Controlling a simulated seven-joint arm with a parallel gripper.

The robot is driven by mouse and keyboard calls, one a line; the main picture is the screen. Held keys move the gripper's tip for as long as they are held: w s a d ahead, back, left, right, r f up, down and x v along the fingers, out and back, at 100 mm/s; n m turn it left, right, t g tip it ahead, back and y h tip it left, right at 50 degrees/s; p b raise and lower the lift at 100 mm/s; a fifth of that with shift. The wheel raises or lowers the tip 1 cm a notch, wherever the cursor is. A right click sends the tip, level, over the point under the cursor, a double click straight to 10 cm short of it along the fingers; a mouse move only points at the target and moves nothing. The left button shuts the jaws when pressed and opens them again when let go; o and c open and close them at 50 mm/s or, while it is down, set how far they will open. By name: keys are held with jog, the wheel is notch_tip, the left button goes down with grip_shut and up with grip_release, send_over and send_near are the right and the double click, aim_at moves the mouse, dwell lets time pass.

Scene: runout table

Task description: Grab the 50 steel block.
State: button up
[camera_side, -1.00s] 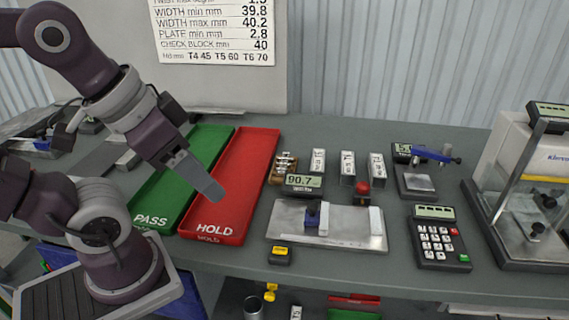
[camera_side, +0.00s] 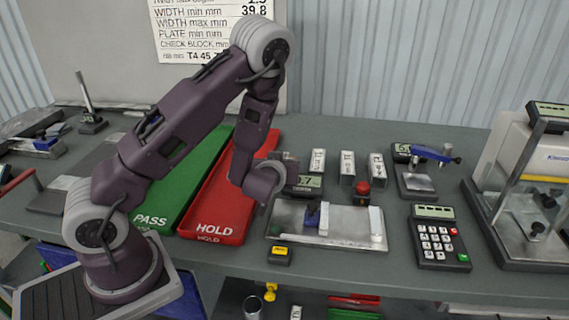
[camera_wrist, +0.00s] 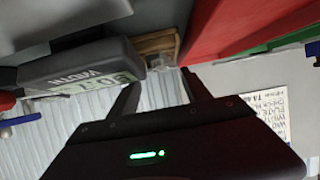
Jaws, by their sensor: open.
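In the wrist view my gripper (camera_wrist: 161,78) is open, its two dark fingers apart and nothing visible between them. Beyond the fingertips is a wooden rack (camera_wrist: 158,43) with a small metal piece (camera_wrist: 158,62) at its edge, partly visible. I cannot read any 50 marking, so I cannot tell which is the 50 steel block. In the side view my wrist covers the rack, and my fingers cannot be made out. Three upright blocks with white labels, left (camera_side: 318,161), middle (camera_side: 347,168) and right (camera_side: 377,168), stand right of my wrist; their labels are too small to read.
The width display (camera_side: 303,184) is close to my wrist; it also shows beside the fingers in the wrist view (camera_wrist: 80,68). A red HOLD tray (camera_side: 215,205) and green PASS tray (camera_side: 165,200) lie left. A metal plate fixture (camera_side: 345,225) and calculator (camera_side: 438,237) lie in front and right.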

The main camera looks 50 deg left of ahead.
aim_at(285, 158)
jog(key=shift+w+a+f, duration=0.1)
jog(key=shift+a+f, duration=0.1)
jog(key=shift+a, duration=0.1)
jog(key=x, duration=0.4)
jog(key=shift+w+a, duration=0.2)
jog(key=shift+c, duration=0.3)
grip_shut()
